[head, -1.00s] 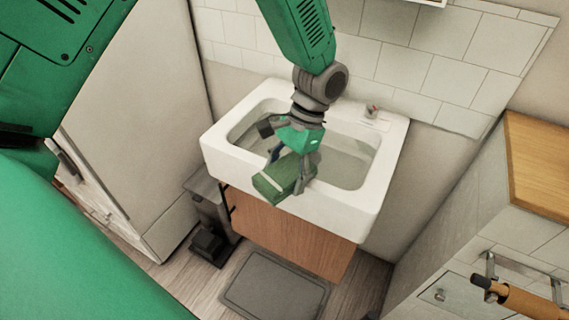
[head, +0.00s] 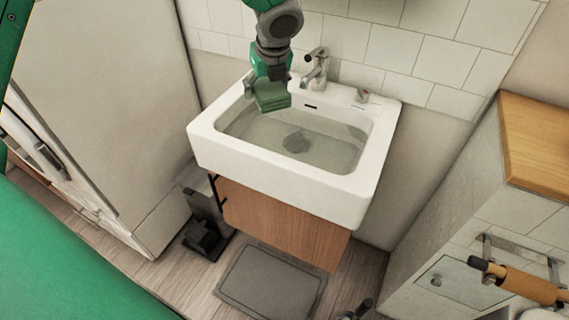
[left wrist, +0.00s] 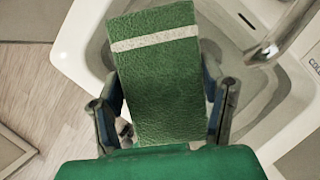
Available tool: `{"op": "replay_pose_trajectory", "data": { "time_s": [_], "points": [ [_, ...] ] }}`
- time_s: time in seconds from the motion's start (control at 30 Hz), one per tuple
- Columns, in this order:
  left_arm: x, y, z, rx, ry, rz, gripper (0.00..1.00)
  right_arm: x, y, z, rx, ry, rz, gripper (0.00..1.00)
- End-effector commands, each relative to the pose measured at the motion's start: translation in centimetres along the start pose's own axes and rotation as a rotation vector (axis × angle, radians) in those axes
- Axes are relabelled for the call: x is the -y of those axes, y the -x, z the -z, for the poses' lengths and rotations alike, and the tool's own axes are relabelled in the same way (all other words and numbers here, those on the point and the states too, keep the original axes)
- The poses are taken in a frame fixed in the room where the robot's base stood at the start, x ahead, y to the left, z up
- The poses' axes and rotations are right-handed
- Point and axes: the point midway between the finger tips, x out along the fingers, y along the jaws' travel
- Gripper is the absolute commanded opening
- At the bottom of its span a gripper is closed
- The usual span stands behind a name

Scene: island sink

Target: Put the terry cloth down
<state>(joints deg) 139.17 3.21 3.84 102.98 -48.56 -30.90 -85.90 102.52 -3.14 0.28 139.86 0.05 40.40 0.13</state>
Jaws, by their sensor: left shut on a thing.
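The terry cloth (head: 271,97) is a green folded block. In the left wrist view the cloth (left wrist: 160,75) shows a white stripe near its far end. My left gripper (head: 268,82) is shut on it, with one finger on each side, and holds it over the back left part of the white sink (head: 270,165). In the left wrist view the left gripper (left wrist: 163,115) has the cloth between its fingers, with the sink behind. I cannot tell how high the cloth is above the basin. My right gripper is not in view.
A metal faucet (head: 316,68) stands at the sink's back, close to the right of the cloth. A small item (head: 362,96) sits on the sink's back right ledge. A tall white cabinet (head: 105,110) is at the left, and a wooden counter (head: 540,140) is at the right. The basin's middle is clear.

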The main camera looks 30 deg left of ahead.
Motion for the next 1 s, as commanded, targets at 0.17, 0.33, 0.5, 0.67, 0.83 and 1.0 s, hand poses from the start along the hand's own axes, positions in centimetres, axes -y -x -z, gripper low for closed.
{"op": "replay_pose_trajectory", "data": {
  "time_s": [0.17,0.33,0.5,0.67,0.83,1.0],
  "points": [
    [0.2,-0.4,-0.4,-0.002,-0.067,0.028,0.36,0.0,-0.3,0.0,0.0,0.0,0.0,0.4],
    [0.1,-3.9,1.1,-0.003,-0.076,0.024,0.36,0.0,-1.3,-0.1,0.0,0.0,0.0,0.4],
    [0.1,-8.2,2.9,-0.003,-0.076,0.025,0.36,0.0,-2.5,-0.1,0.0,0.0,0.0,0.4],
    [0.1,-11.4,4.2,-0.002,-0.073,0.027,0.36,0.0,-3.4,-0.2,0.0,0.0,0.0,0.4],
    [0.2,-12.9,4.8,-0.001,-0.071,0.029,0.36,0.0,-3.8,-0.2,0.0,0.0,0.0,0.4],
    [0.1,-14.2,5.4,-0.002,-0.072,0.027,0.36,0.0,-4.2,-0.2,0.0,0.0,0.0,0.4]
  ]
}}
